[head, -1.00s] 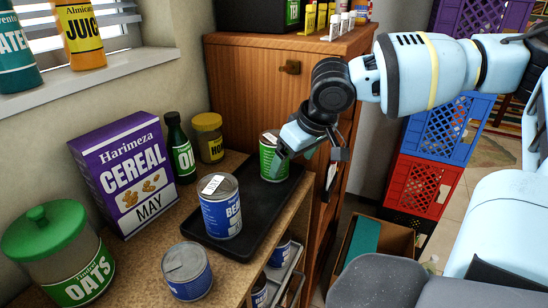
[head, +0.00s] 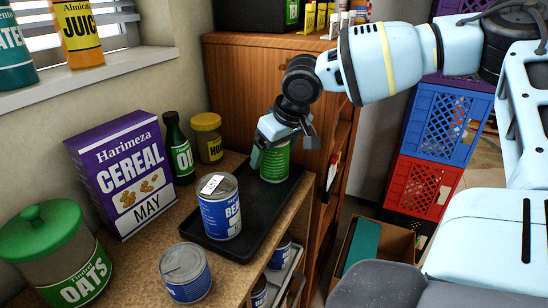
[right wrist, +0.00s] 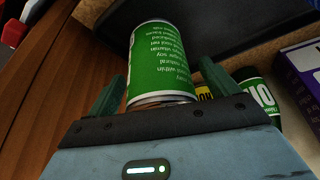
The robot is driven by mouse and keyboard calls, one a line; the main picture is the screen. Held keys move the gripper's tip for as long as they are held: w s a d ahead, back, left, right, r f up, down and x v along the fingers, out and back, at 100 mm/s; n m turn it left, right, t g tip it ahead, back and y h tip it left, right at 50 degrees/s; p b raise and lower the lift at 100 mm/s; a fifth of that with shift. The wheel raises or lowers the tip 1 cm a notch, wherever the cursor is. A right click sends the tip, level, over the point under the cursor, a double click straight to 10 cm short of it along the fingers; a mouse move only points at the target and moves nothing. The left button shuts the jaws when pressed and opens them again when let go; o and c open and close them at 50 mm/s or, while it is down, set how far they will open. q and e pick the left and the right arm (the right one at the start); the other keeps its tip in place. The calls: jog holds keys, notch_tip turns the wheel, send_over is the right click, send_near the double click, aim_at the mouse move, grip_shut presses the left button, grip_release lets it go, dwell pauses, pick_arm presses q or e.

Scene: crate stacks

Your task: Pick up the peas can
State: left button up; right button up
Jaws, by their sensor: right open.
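A green can (head: 275,166) stands upright at the far end of the black tray (head: 268,212). Its name label is turned away, so I cannot read that it is peas; the right wrist view shows the can (right wrist: 160,60) with small white print. My right gripper (head: 281,147) is over the top of the can. In the right wrist view the gripper (right wrist: 163,76) is open, with one finger on each side of the can. I cannot tell whether the fingers touch it. My left gripper is not in view.
A blue bean can (head: 220,212) stands on the tray nearer me, another blue can (head: 186,274) on the counter. A cereal box (head: 125,175), dark bottle (head: 178,150) and honey jar (head: 207,140) stand left of the tray. A wooden cabinet (head: 240,85) rises behind.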

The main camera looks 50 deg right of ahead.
jog(key=shift+f, duration=0.15)
jog(key=c, duration=1.3)
jog(key=shift+c, duration=0.9)
jog(key=shift+w+r, duration=0.1)
jog(key=shift+r, duration=0.45)
notch_tip(320, 180, up, 3)
jog(key=shift+f, duration=0.2)
jog(key=s+a+r+p, duration=0.1)
jog(key=s+a, duration=0.4)
jog(key=s, duration=1)
jog(key=shift+a+r+p, duration=0.15)
jog(key=shift+p, duration=0.75)
jog(key=shift+s, duration=0.1)
